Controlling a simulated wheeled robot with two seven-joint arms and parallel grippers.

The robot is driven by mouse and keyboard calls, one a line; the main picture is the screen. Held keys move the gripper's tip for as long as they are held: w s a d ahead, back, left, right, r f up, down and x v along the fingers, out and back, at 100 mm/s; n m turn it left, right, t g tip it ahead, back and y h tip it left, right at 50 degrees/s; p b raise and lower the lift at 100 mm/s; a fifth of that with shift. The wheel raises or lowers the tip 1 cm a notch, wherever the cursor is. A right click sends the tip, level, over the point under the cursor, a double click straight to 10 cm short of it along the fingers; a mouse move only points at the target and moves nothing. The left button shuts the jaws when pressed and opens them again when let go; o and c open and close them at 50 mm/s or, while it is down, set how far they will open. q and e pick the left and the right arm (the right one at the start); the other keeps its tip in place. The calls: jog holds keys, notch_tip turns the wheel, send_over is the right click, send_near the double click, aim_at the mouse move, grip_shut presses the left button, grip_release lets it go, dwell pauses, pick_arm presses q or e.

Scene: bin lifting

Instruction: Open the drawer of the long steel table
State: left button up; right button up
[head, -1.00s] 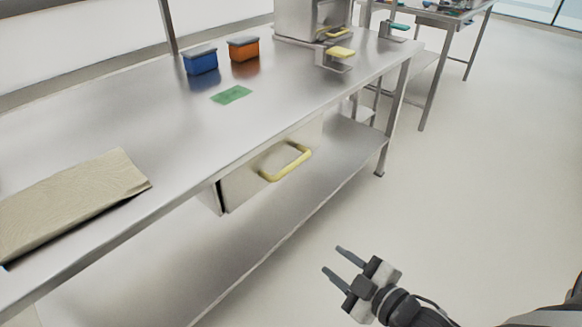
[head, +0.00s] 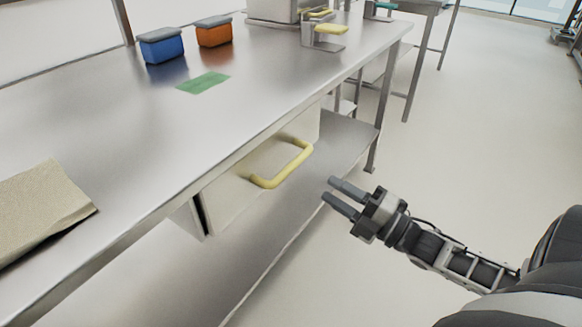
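The long steel table (head: 130,120) runs from the lower left to the upper right. Its drawer (head: 232,193) hangs under the tabletop and looks shut, with a yellow bar handle (head: 283,166) on its front. My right gripper (head: 338,190) is to the right of the handle, apart from it, with its two fingers pointing left toward the drawer. The fingers are parted and nothing is between them. My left gripper is not in view.
On the tabletop are a blue bin (head: 161,47), an orange bin (head: 214,34), a green mat (head: 204,82) and a beige cloth-like sheet (head: 40,210). A lower shelf (head: 345,140) lies under the drawer. The floor (head: 460,150) right of the table is clear.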

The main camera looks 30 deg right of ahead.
aim_at(293, 163)
jog(key=b+x, duration=0.1)
jog(key=x, duration=1)
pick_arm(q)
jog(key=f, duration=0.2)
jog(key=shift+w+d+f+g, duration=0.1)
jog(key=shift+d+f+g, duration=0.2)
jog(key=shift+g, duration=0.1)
pick_arm(e)
grip_shut()
